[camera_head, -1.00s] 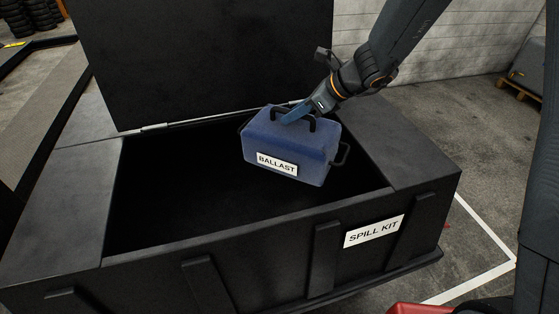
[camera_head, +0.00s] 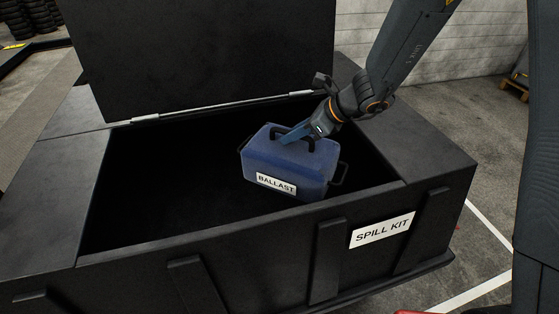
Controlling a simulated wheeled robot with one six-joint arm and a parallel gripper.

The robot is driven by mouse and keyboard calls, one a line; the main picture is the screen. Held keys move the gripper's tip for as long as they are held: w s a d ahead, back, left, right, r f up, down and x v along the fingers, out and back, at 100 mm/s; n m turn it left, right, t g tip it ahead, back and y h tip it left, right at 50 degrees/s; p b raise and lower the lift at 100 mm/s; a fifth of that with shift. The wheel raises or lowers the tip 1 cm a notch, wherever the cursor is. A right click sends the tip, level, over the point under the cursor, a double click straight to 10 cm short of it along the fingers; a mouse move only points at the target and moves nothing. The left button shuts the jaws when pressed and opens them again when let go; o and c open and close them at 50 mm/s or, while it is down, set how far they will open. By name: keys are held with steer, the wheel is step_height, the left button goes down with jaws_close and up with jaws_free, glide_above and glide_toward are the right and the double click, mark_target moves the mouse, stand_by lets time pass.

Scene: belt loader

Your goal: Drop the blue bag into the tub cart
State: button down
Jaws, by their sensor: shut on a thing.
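The blue bag (camera_head: 287,165), with black handles and a "BALLAST" label, hangs over the opening of a large black bin labelled "SPILL KIT" (camera_head: 205,248). My gripper (camera_head: 297,134) is shut on the bag's top handle, reaching in from the upper right. The bag sits roughly level, with its lower part at about the height of the bin's rim. The bin's floor is dark, and I cannot tell how far below the bag it lies. No separate thing marked as a tub cart shows.
The bin's black lid (camera_head: 205,50) stands open at the back. A pale block wall (camera_head: 455,45) is behind on the right. A pallet (camera_head: 516,88) stands at the far right, and stacked tires (camera_head: 28,18) at the far left. White lines mark the floor.

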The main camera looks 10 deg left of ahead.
steer(key=shift+f+b, duration=0.45)
steer(key=shift+f, duration=0.15)
steer(key=c, duration=1.7)
jaws_free()
steer(key=shift+s+f, duration=0.1)
steer(key=shift+f, duration=0.1)
steer(key=shift+b+v, duration=0.7)
steer(key=shift+v, duration=3.25)
steer(key=shift+r, duration=0.1)
